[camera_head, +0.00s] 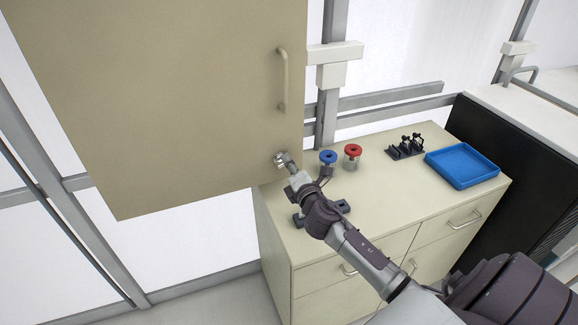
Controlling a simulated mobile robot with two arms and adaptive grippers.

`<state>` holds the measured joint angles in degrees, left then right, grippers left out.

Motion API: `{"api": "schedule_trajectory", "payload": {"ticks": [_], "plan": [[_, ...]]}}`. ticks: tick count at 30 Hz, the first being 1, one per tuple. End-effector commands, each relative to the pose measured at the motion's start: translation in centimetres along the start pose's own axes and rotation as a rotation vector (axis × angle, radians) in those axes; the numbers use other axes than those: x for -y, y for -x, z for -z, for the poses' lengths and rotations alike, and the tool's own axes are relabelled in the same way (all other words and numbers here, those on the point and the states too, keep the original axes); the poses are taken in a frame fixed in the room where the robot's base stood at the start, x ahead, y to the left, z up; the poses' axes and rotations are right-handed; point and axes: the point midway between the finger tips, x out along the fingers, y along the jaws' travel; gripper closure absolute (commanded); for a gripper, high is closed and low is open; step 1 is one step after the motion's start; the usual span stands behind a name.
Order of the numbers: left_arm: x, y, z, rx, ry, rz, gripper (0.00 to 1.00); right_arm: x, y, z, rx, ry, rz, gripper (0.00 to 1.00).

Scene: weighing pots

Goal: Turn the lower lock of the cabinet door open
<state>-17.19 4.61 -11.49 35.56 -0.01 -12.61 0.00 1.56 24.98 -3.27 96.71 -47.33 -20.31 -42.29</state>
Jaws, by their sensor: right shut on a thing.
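The beige cabinet door (170,90) fills the upper left of the head view and looks closed. The lower lock (280,159) is a small metal piece near the door's lower right corner. My right gripper (288,165) reaches up to it from the lower right and is shut on the lock. The fingertips cover part of the lock, so its exact turn is hard to tell. A vertical door handle (283,80) is above the lock. My left gripper is not in view.
A beige drawer counter (400,213) stands below and to the right. On it are a blue-topped jar (328,158), a red-topped jar (353,155), a dark rack (405,147) and a blue tray (463,167). The jars are close to my right wrist.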

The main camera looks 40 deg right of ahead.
Motion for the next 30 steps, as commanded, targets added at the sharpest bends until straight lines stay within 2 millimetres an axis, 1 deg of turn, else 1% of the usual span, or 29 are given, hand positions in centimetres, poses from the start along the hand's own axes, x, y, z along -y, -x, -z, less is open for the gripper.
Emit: {"api": "schedule_trajectory", "payload": {"ticks": [6,15,21,30], "plan": [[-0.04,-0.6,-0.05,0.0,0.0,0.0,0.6,-0.05,-0.15,-0.2,0.005,-0.185,-0.008,1.0],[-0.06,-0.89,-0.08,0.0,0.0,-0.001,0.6,0.07,-0.16,-0.19,0.004,-0.357,-0.01,1.0],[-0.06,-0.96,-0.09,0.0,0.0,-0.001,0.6,0.08,-0.18,-0.2,0.003,-0.412,-0.01,1.0],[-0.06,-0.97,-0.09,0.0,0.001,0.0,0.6,0.03,-0.19,-0.21,0.003,-0.433,-0.012,1.0]]}}
